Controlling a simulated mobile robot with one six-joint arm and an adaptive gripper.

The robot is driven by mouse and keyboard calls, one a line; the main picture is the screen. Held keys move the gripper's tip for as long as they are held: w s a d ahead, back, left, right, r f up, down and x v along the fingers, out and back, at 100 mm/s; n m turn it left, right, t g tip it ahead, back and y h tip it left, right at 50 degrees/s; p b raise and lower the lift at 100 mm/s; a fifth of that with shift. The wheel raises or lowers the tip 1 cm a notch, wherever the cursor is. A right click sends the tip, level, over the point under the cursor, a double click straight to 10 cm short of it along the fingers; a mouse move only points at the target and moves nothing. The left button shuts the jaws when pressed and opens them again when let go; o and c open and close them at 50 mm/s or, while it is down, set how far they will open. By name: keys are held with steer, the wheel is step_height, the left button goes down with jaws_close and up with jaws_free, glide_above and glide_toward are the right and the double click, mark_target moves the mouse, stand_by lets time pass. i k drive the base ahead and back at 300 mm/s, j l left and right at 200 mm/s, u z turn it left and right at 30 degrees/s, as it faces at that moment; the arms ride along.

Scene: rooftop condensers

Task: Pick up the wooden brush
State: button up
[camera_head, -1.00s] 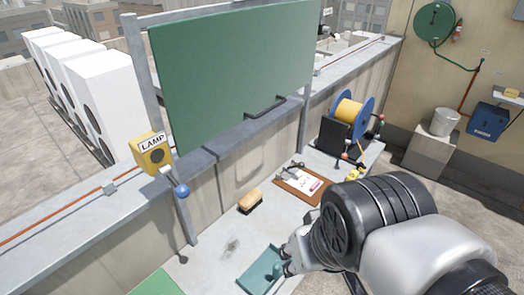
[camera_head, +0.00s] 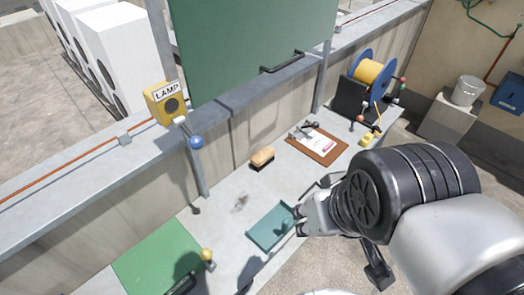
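The wooden brush (camera_head: 262,157), with a tan wooden back and dark bristles underneath, rests on the grey ledge against the parapet wall, left of the clipboard. My gripper (camera_head: 300,222) is at the end of my arm, to the lower right of the brush and clearly apart from it. It is over or beside the right edge of a teal tray (camera_head: 262,236). The fingers are small and partly hidden by my wrist, so their opening does not show clearly. Nothing hides the brush.
A brown clipboard (camera_head: 327,150) with paper lies right of the brush. A cable reel (camera_head: 369,72) stands behind it, with a yellow item (camera_head: 369,138) nearby.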

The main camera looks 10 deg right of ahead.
mark_target(264, 156)
steer(key=i+u, duration=0.1)
steer(key=u, duration=0.25)
steer(key=i+u, duration=0.15)
steer(key=u, duration=0.2)
steer(key=i+u, duration=0.1)
steer(key=u, duration=0.25)
